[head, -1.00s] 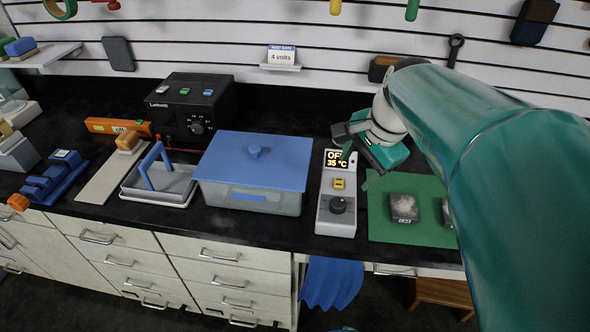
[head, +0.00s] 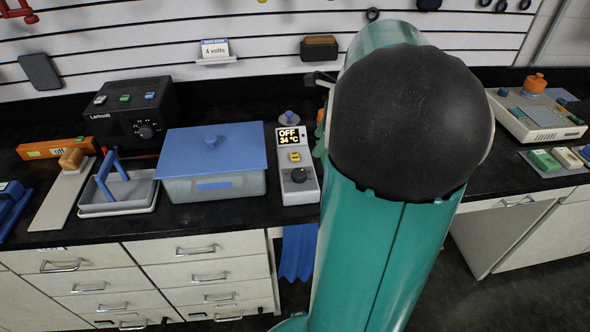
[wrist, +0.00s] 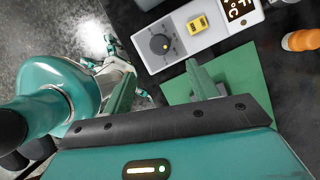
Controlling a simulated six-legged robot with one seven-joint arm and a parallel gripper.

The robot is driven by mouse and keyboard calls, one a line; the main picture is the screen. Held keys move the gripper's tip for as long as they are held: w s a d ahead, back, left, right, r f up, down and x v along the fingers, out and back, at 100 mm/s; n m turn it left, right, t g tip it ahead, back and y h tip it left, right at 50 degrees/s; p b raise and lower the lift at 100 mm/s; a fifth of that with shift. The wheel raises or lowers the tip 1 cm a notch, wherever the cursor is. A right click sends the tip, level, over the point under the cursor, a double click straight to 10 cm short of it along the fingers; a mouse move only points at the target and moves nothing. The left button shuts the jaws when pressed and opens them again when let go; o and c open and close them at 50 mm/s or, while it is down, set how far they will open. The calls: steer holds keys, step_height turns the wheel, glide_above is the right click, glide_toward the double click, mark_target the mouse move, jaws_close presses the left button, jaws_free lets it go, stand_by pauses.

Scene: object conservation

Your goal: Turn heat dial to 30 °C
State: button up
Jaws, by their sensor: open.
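The heat controller is a light grey box (head: 304,190) on the black bench, right of the blue-lidded tank. A yellow switch (head: 295,157) sits below the display, and the black heat dial (head: 298,175) is near the front end. In the wrist view the dial (wrist: 159,44) has a yellow mark and lies just beyond my gripper (wrist: 160,82). My gripper is open, with its two green fingers apart, nothing between them and no visible contact with the dial.
The tank (head: 213,186) with its blue lid stands close on the controller's left. A green mat (wrist: 245,75) lies beside the controller; my arm hides it in the head view. An orange round object (wrist: 300,40) is at the wrist view's right. Drawers line the bench front.

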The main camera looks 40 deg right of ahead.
mark_target(300, 172)
steer(key=x, duration=1.2)
steer(key=shift+s+d, duration=0.1)
steer(key=c, duration=1)
